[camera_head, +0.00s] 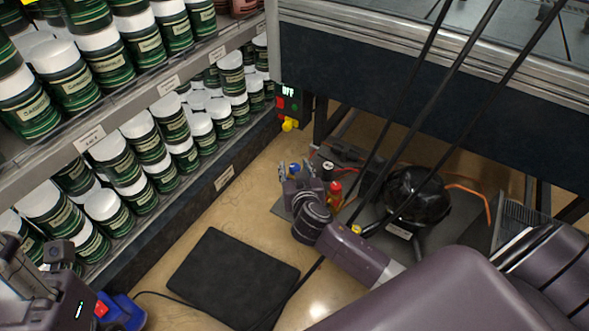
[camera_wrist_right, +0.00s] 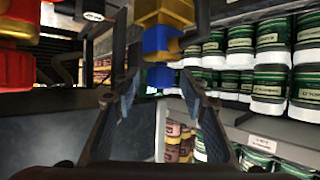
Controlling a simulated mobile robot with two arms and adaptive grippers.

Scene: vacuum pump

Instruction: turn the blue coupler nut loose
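The blue coupler nut (camera_wrist_right: 160,42) sits under a brass fitting (camera_wrist_right: 166,12) in the right wrist view, with a second blue piece (camera_wrist_right: 160,77) below it. My right gripper (camera_wrist_right: 157,100) is open, its two fingers apart on either side of the blue parts' line. I see no finger touching the nut. In the head view a small blue part (camera_head: 293,170) shows at the right gripper (camera_head: 298,176), partly hidden by it. Dark grey hardware, which looks like part of my left arm, shows at the lower left of the head view; its fingertips are not clear.
A red-topped fitting (camera_head: 335,191) stands close right of the gripper. A black pot-like body (camera_head: 415,195) and cables lie beyond. A black mat (camera_head: 233,278) lies on the floor. Shelves of green jars (camera_head: 110,160) line the left. A blue and red object (camera_head: 122,312) is at lower left.

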